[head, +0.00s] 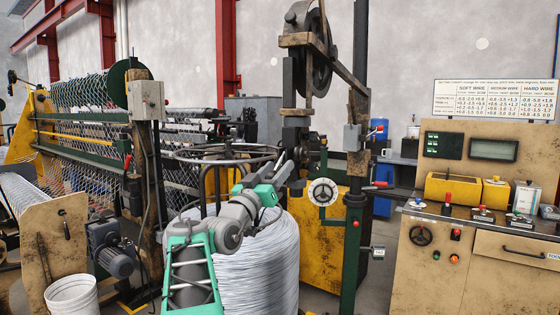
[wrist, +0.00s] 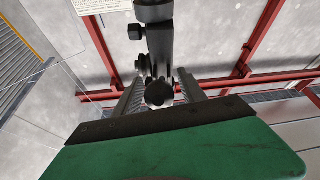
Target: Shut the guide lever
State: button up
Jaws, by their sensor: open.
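My gripper (wrist: 160,78) is open in the wrist view, with one ridged grey finger on each side of a dark bracket with a round black knob (wrist: 160,95). The knob appears between the fingers; I cannot tell whether they touch it. This dark part may be the guide lever, but I cannot be sure. In the head view my mint-green and grey arm reaches up over the wire coil to the dark wire guide (head: 296,122) below a large wheel.
A large wire coil (head: 262,262) stands under my arm. A control console (head: 425,275) is at far right, a mesh-weaving frame (head: 85,140) at left.

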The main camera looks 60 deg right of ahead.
jog(key=shift+x, duration=1.1)
grip_shut()
dwell(0.6)
